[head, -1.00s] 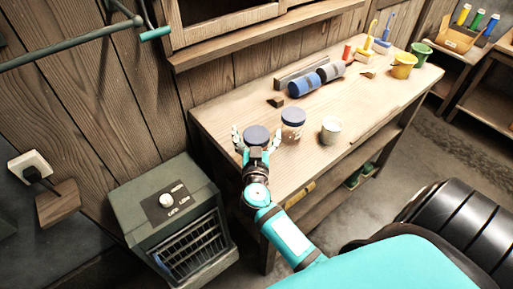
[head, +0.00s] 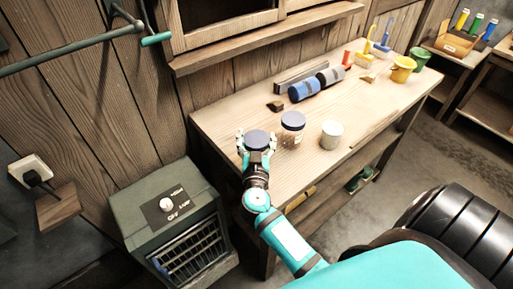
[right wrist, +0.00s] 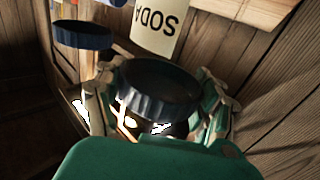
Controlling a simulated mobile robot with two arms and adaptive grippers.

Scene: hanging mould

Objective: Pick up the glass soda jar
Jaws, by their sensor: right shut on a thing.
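The glass soda jar (head: 257,140) has a dark blue ribbed lid and stands at the near left end of the wooden workbench. My right gripper (head: 256,148) is shut on it, one finger on each side. The right wrist view looks upside down. There the lid (right wrist: 155,95) lies between the fingers (right wrist: 160,105), and a cream label (right wrist: 158,28) reading SODA shows inverted above it. The jar's base is hidden by my gripper, so I cannot tell whether it touches the bench. My left gripper is not in view.
A second blue-lidded jar (head: 293,128) stands close to the right, with a white tin (head: 331,134) beyond. A green heater (head: 170,212) stands left; a cabinet hangs above.

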